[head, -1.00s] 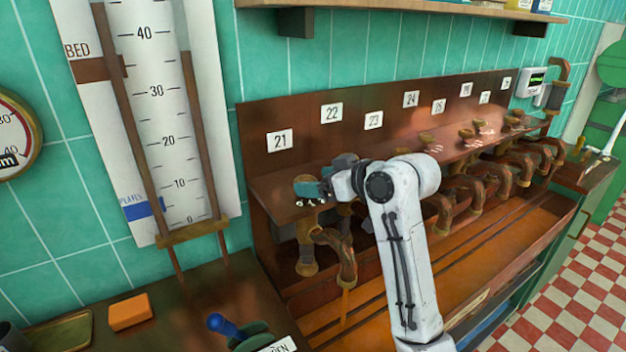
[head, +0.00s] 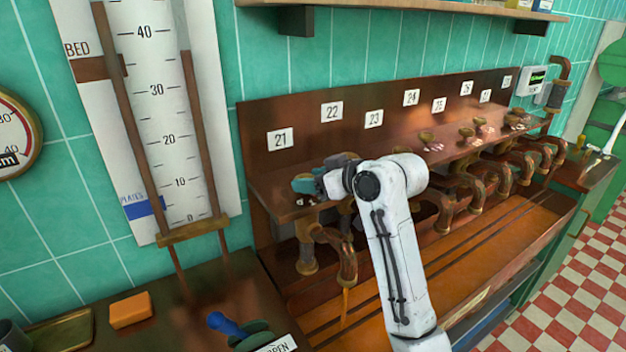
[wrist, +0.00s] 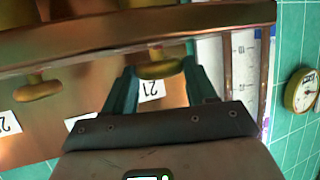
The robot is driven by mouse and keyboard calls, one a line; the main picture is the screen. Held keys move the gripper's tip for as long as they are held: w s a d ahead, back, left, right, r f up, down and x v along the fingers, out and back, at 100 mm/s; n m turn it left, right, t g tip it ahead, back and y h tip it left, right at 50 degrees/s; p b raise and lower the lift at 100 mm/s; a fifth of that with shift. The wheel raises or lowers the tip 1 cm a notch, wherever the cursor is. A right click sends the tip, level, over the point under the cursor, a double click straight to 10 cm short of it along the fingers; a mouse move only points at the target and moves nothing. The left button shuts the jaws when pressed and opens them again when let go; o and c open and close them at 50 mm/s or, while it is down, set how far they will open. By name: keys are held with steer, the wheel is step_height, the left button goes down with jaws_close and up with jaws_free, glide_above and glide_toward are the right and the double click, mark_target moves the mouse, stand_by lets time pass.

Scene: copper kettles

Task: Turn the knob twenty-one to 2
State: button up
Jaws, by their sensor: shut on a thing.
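The knob twenty-one (wrist: 160,66) is a brass knob on the copper-brown ledge, below the white label 21 (head: 281,139). In the wrist view it sits between the two teal fingers of my gripper (wrist: 162,78), which is shut on it. In the head view my gripper (head: 305,184) is at the ledge under label 21 and hides the knob. Small white marks show on the ledge just below my gripper, but they are too small to read and partly covered. I cannot tell which number the knob points at.
More brass knobs, such as one under label 24 (head: 425,138), line the ledge to the right. Curved copper pipes (head: 345,262) hang below it. A measuring board (head: 170,120) stands at the left. A blue-handled lever (head: 226,324) and an orange block (head: 130,311) lie on the counter.

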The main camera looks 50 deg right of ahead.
steer(key=shift+c, duration=1)
steer(key=shift+d+n+y, duration=0.15)
steer(key=shift+n+y, duration=0.55)
steer(key=shift+y, duration=0.1)
steer(key=o, duration=1.1)
steer(key=shift+c, duration=0.2)
steer(key=v, duration=1)
steer(key=shift+s+r+b, duration=0.25)
steer(key=shift+s+b, duration=0.1)
